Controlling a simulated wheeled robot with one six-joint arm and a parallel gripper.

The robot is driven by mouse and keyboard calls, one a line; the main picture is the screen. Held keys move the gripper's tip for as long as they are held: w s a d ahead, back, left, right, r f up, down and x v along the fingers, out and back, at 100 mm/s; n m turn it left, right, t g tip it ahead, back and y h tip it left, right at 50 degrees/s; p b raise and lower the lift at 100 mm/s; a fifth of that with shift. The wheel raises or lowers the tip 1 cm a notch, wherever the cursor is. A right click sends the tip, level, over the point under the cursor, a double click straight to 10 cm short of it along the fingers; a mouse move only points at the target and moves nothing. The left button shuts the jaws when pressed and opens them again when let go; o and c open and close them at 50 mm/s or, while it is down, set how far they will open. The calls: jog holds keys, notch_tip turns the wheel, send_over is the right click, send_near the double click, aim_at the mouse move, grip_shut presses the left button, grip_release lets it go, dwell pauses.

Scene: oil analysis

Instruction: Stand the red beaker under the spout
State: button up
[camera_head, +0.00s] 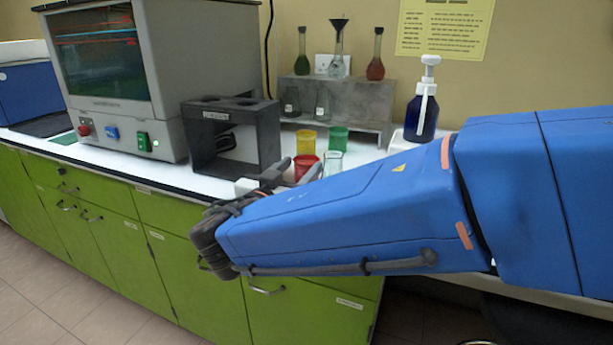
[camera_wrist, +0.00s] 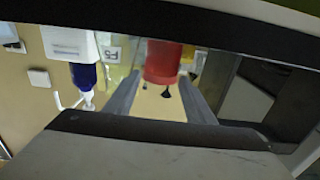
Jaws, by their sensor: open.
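The red beaker (camera_head: 304,163) stands on the white counter, partly hidden by my gripper in the head view. My gripper (camera_head: 296,170) is open, with its fingers pointing toward the beaker. In the wrist view, which looks upside down, the red beaker (camera_wrist: 163,62) lies between the two finger ends of my gripper (camera_wrist: 160,80). I cannot tell whether either finger touches it. A dark blue pump bottle (camera_head: 421,119) with a white pump head and downward spout (camera_head: 424,100) stands to the right, behind my arm. The bottle also shows in the wrist view (camera_wrist: 83,77).
A yellow beaker (camera_head: 306,142), a green beaker (camera_head: 338,138) and a clear beaker (camera_head: 334,160) stand close to the red one. A dark open-fronted stand (camera_head: 264,140) is to the left, beside a grey machine (camera_head: 160,90). A grey shelf (camera_head: 350,96) with flasks is behind.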

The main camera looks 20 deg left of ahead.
jog(key=shift+w+d, duration=0.1)
jog(key=shift+w, duration=1.15)
jog(key=c, duration=0.8)
jog(key=shift+r, duration=0.1)
